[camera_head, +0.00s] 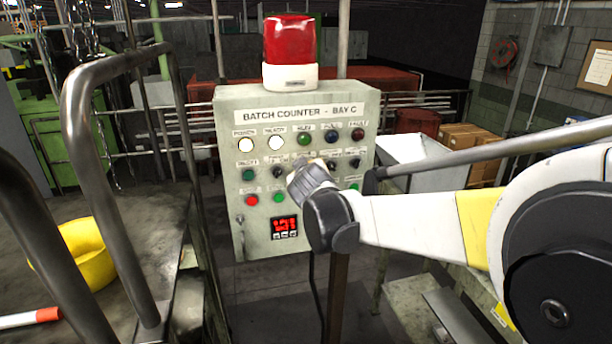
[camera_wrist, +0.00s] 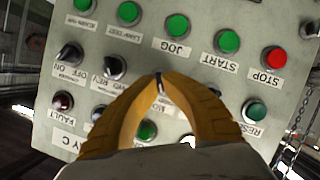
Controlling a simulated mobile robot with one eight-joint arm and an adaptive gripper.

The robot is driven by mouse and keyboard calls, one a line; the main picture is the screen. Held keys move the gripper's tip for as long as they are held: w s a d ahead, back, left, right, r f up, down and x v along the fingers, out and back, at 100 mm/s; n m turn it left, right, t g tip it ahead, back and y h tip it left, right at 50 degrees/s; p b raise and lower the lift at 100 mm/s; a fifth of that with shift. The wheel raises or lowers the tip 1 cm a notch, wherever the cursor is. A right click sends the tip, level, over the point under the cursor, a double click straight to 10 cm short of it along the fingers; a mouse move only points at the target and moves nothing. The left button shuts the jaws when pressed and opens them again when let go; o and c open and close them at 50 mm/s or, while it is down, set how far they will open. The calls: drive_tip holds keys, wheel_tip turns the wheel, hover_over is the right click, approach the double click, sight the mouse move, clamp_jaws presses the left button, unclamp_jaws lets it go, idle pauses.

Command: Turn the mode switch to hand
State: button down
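The grey control panel (camera_head: 262,225), titled "BATCH COUNTER - BAY C", stands upright in the middle of the head view. My gripper (camera_head: 301,165) is at the middle of its second row and covers part of it. The wrist view shows the panel upside down. There, the two tan fingers of my gripper (camera_wrist: 158,80) close together on a small dark knob (camera_wrist: 158,86). A partly hidden label starting "MO" lies between the fingers, so this appears to be the mode switch. Its pointer direction is hidden.
Two other black selector knobs (camera_wrist: 115,67) (camera_wrist: 69,53) sit beside my fingers. A green reset button (camera_wrist: 255,110), a red stop button (camera_wrist: 275,58) and a green start button (camera_wrist: 228,41) are close by. A red beacon (camera_head: 290,42) tops the panel. Metal rails (camera_head: 120,180) stand left.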

idle(0.7)
drive_tip(key=c, duration=1.5)
unclamp_jaws()
drive_tip(key=shift+w, duration=0.1)
drive_tip(key=shift+c, duration=0.2)
drive_tip(key=o, duration=0.3)
drive_tip(key=shift+w+f, duration=0.2)
drive_tip(key=shift+w, duration=0.1)
drive_tip(key=shift+o, duration=0.2)
drive_tip(key=a+v, duration=0.1)
drive_tip(key=v, duration=1.1)
drive_tip(key=shift+s+d, duration=0.2)
drive_tip(key=shift+d, duration=0.2)
